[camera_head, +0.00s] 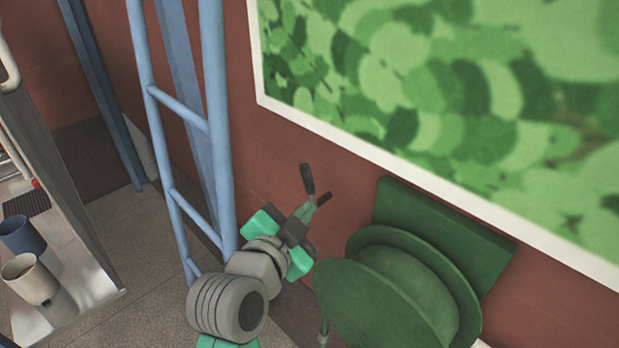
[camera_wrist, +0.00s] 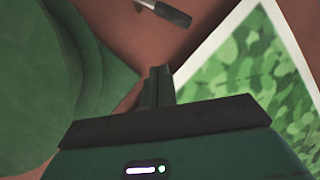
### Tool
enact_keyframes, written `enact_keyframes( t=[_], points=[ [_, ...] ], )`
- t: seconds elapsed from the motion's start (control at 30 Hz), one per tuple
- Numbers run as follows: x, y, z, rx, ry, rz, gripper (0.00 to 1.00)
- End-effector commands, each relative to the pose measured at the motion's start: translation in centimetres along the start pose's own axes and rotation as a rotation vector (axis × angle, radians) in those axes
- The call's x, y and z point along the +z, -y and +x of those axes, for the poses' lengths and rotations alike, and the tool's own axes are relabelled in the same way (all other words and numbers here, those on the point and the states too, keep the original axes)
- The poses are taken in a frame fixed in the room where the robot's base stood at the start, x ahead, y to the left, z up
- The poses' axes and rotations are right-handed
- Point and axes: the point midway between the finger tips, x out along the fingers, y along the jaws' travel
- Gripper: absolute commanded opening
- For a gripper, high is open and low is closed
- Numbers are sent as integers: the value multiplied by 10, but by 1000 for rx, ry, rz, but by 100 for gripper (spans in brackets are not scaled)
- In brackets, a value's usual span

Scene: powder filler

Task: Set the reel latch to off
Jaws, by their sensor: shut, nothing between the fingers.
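The green hose reel (camera_head: 385,290) is mounted low on the red-brown wall, and its round side fills the left of the wrist view (camera_wrist: 40,80). A small lever with a dark grip (camera_head: 307,178), apparently the reel latch, stands up beside the reel's left side. Its dark grip also shows at the top of the wrist view (camera_wrist: 173,13), beyond my fingertips. My gripper (camera_head: 308,210) is shut and empty, close to the lever. In the wrist view the closed fingers (camera_wrist: 159,75) show a gap to the grip. The lever's base is hard to make out.
A large green leaf picture (camera_head: 450,90) with a white frame hangs above the reel. A blue ladder-like frame (camera_head: 180,110) stands left of my arm. A metal shelf (camera_head: 70,285) with a blue cup (camera_head: 22,236) and a beige cup (camera_head: 30,280) is at far left.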

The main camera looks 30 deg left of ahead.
Motion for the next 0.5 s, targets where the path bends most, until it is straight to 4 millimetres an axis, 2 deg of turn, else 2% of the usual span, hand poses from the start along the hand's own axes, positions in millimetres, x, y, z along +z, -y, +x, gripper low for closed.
enact_keyframes(
  t=[0.03,0.1,0.2,0.3,0.5],
  points=[
    [-7,-2,-1,-15,12,160,0],
    [-10,-8,-1,-35,26,374,0],
    [-13,-13,-1,-52,38,564,0],
    [-13,-15,-1,-59,42,637,0],
    [-14,-14,8,-57,42,640,0]
  ],
)
